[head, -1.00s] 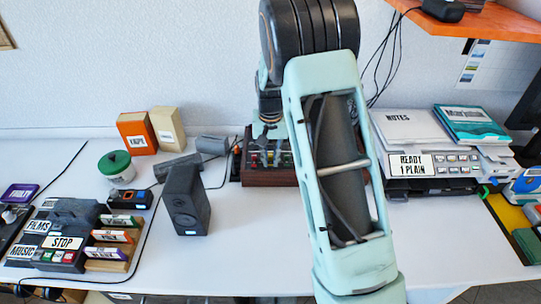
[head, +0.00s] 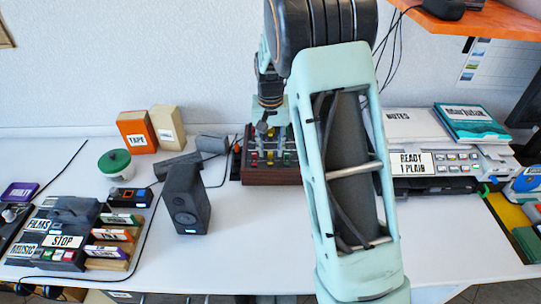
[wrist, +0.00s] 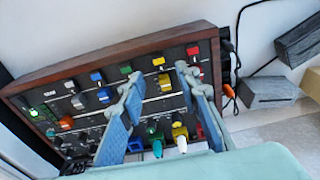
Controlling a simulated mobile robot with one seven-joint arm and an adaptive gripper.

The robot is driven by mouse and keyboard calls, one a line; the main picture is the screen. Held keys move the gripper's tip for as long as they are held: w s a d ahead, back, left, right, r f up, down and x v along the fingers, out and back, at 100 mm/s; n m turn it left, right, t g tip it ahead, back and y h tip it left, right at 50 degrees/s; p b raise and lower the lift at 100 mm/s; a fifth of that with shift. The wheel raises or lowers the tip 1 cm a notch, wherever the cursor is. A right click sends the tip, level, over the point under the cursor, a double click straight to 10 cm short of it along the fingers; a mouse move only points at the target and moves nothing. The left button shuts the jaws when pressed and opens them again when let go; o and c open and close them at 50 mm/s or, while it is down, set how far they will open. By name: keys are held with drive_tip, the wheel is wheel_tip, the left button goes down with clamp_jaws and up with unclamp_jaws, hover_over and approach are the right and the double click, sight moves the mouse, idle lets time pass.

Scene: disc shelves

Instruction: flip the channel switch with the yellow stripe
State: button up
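The channel panel is a dark mixer in a wooden case (head: 270,180), against the wall in the head view. In the wrist view the case (wrist: 120,48) fills the middle, with rows of coloured caps. A yellow cap (wrist: 158,61) and a second yellow piece (wrist: 163,79) lie in one column. Nearer is a yellow piece (wrist: 180,132) with a pale tip, beside a green one. I cannot tell which piece is the striped switch. My gripper (wrist: 158,78) is open and empty over the panel, its blue-grey fingers on either side of the yellow column. Contact is unclear. It also shows in the head view (head: 270,132).
A black speaker (head: 187,198) stands left of the mixer. Cables run along the mixer's side. A printer (head: 450,165) stands to the right, partly behind my arm. An orange shelf (head: 490,20) hangs at upper right.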

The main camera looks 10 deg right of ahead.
sight(271, 165)
wheel_tip(271, 165, up, 8)
drive_tip(key=shift+s+f, duration=0.15)
drive_tip(key=shift+s, duration=0.2)
